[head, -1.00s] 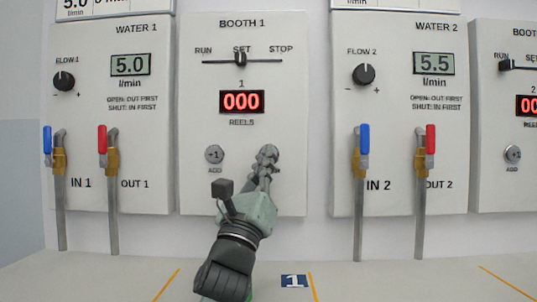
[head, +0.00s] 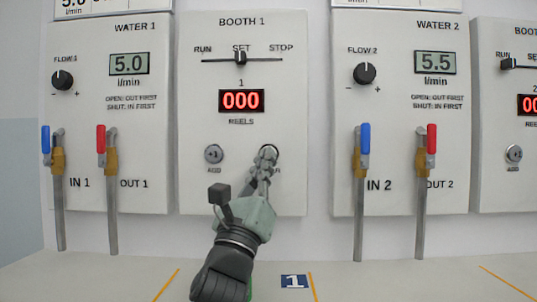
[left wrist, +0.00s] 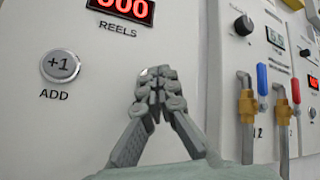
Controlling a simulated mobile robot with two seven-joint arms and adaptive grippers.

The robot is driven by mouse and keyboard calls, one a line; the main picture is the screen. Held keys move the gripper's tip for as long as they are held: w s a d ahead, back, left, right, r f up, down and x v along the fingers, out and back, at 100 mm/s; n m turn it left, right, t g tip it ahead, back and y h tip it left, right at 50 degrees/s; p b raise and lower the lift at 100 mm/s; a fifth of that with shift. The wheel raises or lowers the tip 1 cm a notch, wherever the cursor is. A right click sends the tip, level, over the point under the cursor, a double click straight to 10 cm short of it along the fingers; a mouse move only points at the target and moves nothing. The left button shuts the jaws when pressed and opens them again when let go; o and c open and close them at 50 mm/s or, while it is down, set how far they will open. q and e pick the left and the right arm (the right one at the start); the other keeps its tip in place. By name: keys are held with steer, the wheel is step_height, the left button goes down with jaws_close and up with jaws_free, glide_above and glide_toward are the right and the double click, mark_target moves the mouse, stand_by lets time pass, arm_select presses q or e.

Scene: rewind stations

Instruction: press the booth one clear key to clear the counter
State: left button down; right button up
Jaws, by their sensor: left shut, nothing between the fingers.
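The booth 1 panel (head: 200,120) carries a red counter (head: 242,101) reading 000. Below its left side is the round +1 ADD key (head: 214,154), which also shows in the left wrist view (left wrist: 61,66). To its right is another round key (head: 274,149), which I take as the clear key; only its rim shows, and its label is covered except for a final R. My left gripper (head: 266,157) is shut and empty, its fingertips over this key. In the left wrist view the closed fingertips (left wrist: 157,75) hide the key. I cannot tell whether they touch it. My right gripper is not in view.
A RUN/SET/STOP slider (head: 240,58) stands at SET above the counter. The water 1 panel (head: 90,195) is to the left and the water 2 panel (head: 395,200) to the right, both with protruding pipes and valves. The ledge (head: 400,285) below is clear.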

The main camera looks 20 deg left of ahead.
arm_select(q)
steer(key=shift+s+d, duration=0.1)
steer(key=s, duration=0.2)
steer(key=s+d+p, duration=0.1)
steer(key=s, duration=0.2)
steer(key=shift+d, duration=0.2)
stand_by(0.9)
